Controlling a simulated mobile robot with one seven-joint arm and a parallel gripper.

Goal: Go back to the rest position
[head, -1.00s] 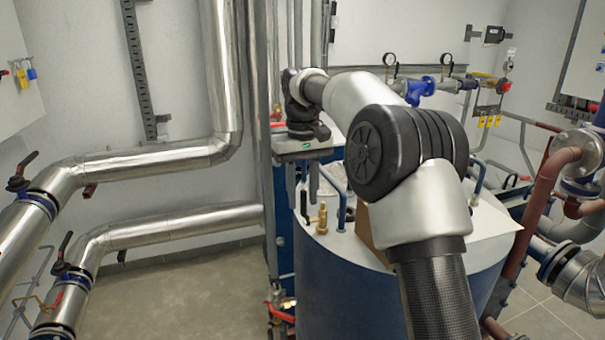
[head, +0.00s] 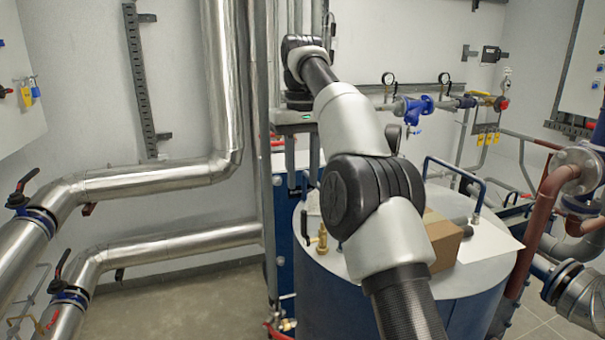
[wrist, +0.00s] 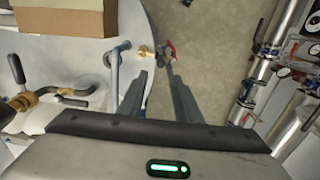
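My gripper (head: 301,190) hangs fingers-down at the left side of the blue tank, above its left rim in the head view. In the wrist view the two fingers of my gripper (wrist: 154,72) stand apart with nothing between them. Beyond the fingertips are the tank's rim, a brass fitting (wrist: 146,52) and the grey floor. My arm reaches across the tank from the bottom centre and hides part of its top.
The blue tank (head: 345,300) has a pale lid bearing a cardboard box (head: 444,240) and bent blue handles (head: 455,165). Silver pipes (head: 165,180) run at the left, a rust-red pipe (head: 533,215) at the right. Bare floor (head: 185,300) lies left of the tank.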

